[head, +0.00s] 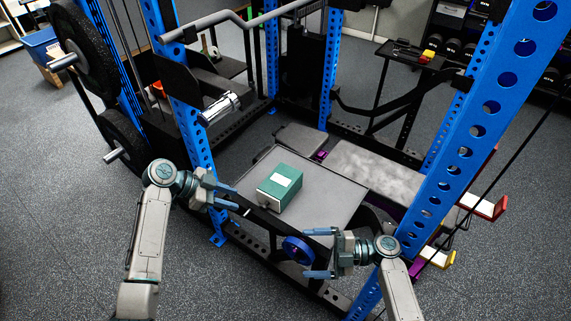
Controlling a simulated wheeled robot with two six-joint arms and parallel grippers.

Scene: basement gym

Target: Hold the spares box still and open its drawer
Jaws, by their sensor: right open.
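The spares box (280,186) is a green box with a pale label on top. It sits upright on a grey tabletop (335,201) inside the rack. A small dark detail shows low on its near left end; I cannot tell if it is the drawer's handle. No drawer stands out from the sides I see. My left gripper (236,199) is left of the box, apart from it, with its blue fingers spread and nothing between them. My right gripper (318,252) is open and empty, in front and to the right of the box, its fingers pointing left.
Blue rack uprights (190,120) (455,140) stand on both sides of the tabletop. A blue roller (298,250) is near my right gripper. A grey bench pad (385,175) lies behind right. A chrome cylinder (219,108) is behind my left gripper.

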